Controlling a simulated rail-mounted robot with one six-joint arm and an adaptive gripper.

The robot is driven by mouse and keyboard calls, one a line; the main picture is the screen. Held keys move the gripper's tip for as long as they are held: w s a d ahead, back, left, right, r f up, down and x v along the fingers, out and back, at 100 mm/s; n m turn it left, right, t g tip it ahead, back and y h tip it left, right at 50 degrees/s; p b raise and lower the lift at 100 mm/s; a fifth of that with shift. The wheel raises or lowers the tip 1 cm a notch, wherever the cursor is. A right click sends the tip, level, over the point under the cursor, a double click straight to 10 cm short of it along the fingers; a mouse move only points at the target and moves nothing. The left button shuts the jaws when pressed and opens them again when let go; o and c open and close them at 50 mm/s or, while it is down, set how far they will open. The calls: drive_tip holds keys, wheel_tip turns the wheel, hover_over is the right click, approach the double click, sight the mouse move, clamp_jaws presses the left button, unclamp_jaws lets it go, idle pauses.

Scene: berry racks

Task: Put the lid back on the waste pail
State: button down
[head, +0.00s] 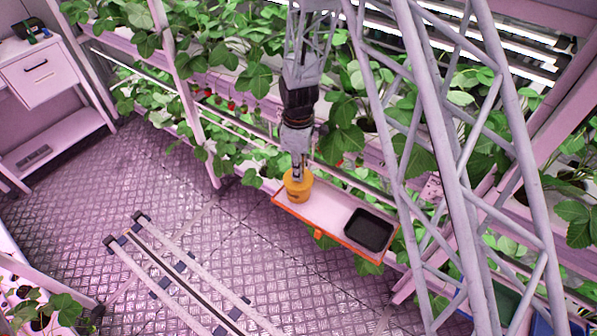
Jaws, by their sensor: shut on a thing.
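The fingers hide part of the lid.
A black tray (369,229) sits at the right end of the shelf tray. Strawberry plants (343,130) on racks hang close behind and right of my arm. A white drawer cabinet (40,75) stands at the far left.

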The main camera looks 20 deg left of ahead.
idle(0.8)
drive_tip(key=c, duration=2.5)
unclamp_jaws()
drive_tip(key=shift+c, duration=0.2)
drive_tip(key=shift+o, duration=0.7)
drive_tip(key=o, duration=0.3)
drive_tip(key=shift+r, duration=0.1)
drive_tip(key=shift+r+p, duration=0.9)
drive_tip(key=shift+r, duration=2.5)
clamp_jaws()
